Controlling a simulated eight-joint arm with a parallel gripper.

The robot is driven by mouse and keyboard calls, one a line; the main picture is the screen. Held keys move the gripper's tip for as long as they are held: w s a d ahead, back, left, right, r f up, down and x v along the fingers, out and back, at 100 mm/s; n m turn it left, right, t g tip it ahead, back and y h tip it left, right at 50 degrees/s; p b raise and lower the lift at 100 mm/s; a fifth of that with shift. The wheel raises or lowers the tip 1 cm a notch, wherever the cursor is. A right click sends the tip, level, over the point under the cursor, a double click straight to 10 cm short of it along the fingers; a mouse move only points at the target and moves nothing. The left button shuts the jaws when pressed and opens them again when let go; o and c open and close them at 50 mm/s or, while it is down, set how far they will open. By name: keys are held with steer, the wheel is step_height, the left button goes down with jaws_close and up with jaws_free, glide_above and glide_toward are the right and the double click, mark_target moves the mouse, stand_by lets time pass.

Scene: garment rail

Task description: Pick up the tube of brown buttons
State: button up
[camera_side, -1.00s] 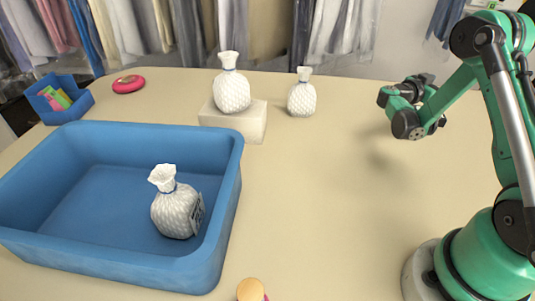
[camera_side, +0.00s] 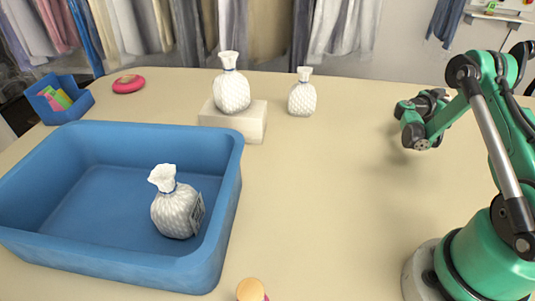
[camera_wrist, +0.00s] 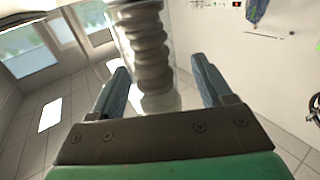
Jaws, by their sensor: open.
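In the wrist view, a clear tube of brown-grey buttons (camera_wrist: 150,45), stacked like discs, shows between and beyond the fingers of my gripper (camera_wrist: 160,75). The fingers are spread apart, with a gap visible on either side of the tube; I cannot tell how far away the tube is. Its top is cut off by the picture edge, and its lower end is near the gripper's palm. In the side view, my gripper (camera_side: 432,98) is at the right, above the table; I cannot make out the tube there.
A blue bin (camera_side: 228,225) holds a white textured bag (camera_side: 172,212). Another bag (camera_side: 231,92) stands on a pale block (camera_side: 258,120), and a third (camera_side: 302,98) on the table (camera_side: 330,200). A small blue box (camera_side: 75,105) and red disc (camera_side: 128,84) lie far left. Mid-table is clear.

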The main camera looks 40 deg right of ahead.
jaws_close()
stand_by(0.3)
step_height(320, 180, up, 20)
steer(key=w+a, duration=0.2)
steer(key=shift+f, duration=9.9)
